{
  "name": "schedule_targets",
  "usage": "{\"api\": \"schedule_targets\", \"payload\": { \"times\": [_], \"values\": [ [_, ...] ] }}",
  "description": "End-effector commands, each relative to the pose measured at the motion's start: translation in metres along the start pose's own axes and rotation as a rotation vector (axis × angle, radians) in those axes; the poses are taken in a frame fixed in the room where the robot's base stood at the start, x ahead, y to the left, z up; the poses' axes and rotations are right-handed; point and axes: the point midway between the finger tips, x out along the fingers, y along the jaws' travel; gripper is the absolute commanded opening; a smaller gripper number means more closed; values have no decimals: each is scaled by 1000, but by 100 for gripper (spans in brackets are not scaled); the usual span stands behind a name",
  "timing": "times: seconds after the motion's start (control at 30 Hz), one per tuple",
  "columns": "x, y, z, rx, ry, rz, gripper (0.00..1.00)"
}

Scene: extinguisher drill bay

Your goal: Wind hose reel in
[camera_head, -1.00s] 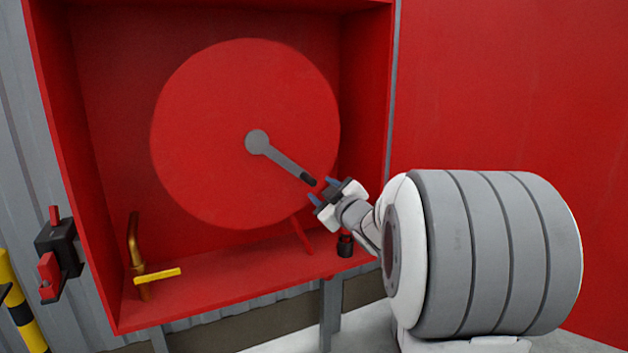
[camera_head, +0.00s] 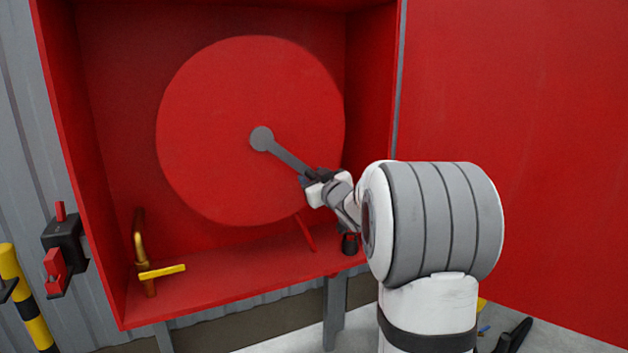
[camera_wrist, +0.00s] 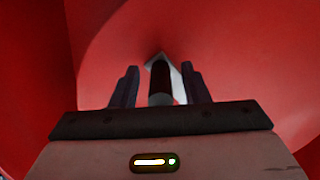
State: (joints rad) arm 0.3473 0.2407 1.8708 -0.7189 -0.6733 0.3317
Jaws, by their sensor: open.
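The hose reel (camera_head: 225,120) is a large round red disc inside an open red cabinet. A grey crank arm (camera_head: 287,158) runs from its hub (camera_head: 262,139) down to the right. My gripper (camera_head: 308,180) is at the crank's outer end and hides the dark handle in the head view. In the wrist view the dark handle (camera_wrist: 160,82) stands between the two fingers of my gripper (camera_wrist: 159,88), which are open with a gap on each side. The grey crank arm shows behind the handle.
A brass pipe with a yellow lever valve (camera_head: 160,272) stands at the cabinet's lower left. A black nozzle-like fitting (camera_head: 349,244) is on the cabinet floor (camera_head: 235,283) below my gripper. A black and red latch (camera_head: 62,255) and yellow-black post (camera_head: 27,300) are at left.

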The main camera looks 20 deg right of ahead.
Motion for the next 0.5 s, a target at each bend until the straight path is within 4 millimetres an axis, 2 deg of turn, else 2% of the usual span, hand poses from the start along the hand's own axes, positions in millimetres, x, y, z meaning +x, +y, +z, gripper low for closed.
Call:
{"api": "schedule_targets", "payload": {
  "times": [0.2, 0.5],
  "values": [
    [0, 0, 0, 0, 0, 0, 40],
    [0, 0, 0, 0, 0, 0, 15]
  ]
}}
